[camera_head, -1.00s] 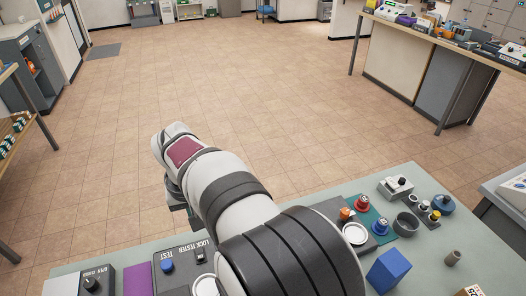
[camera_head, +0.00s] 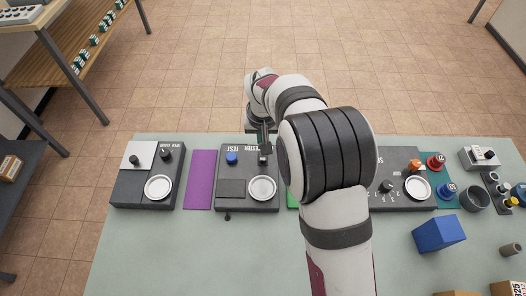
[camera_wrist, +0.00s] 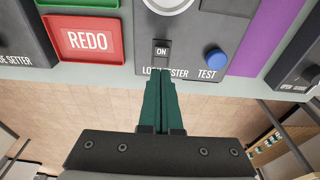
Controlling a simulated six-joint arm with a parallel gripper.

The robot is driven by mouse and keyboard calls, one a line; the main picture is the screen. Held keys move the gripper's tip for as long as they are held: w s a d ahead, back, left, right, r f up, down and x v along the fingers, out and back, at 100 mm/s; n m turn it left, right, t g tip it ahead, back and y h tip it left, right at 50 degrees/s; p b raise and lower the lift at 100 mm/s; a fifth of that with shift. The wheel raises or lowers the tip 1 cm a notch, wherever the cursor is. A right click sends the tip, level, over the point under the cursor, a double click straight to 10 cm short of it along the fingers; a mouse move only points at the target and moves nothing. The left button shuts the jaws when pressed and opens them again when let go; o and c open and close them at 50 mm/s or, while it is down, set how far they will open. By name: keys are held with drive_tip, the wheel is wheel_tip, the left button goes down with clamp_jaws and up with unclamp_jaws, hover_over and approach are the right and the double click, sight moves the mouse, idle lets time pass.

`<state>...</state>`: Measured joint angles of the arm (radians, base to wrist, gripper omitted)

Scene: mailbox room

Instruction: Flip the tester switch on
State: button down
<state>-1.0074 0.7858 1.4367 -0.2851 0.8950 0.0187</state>
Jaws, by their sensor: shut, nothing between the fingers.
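The lock tester (camera_head: 232,203) is a dark grey box on the bench with a blue TEST button (camera_head: 232,158) and a round white disc (camera_head: 262,188). In the wrist view, its switch (camera_wrist: 161,51) is a small dark rocker with the word ON on it; which way it is set I cannot tell. The blue button (camera_wrist: 215,57) is to its right. My gripper (camera_wrist: 162,76) has its dark green fingers shut and empty, with the tips just below the switch in the picture; contact is unclear. In the head view, my gripper (camera_head: 264,152) is over the tester's far edge and hides the switch.
A red REDO tray (camera_wrist: 87,40) lies left of the tester in the wrist view. In the head view, a purple mat (camera_head: 201,180) and another grey box (camera_head: 128,188) are to the left. A blue block (camera_head: 438,233) stands at right. The near bench is largely clear.

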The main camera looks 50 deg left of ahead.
sight(263, 160)
drive_tip(key=shift+s+d+f, duration=0.15)
drive_tip(key=shift+f, duration=0.4)
drive_tip(key=shift+s+d+f, duration=0.15)
drive_tip(key=shift+f, duration=0.45)
drive_tip(key=shift+s+d+f, duration=0.15)
drive_tip(key=shift+f, duration=0.4)
drive_tip(key=shift+s+d+f, duration=0.2)
drive_tip(key=shift+f, duration=0.15)
drive_tip(key=shift+w+a, duration=0.1)
drive_tip(key=shift+w+a+r, duration=0.25)
drive_tip(key=shift+w+a, duration=0.2)
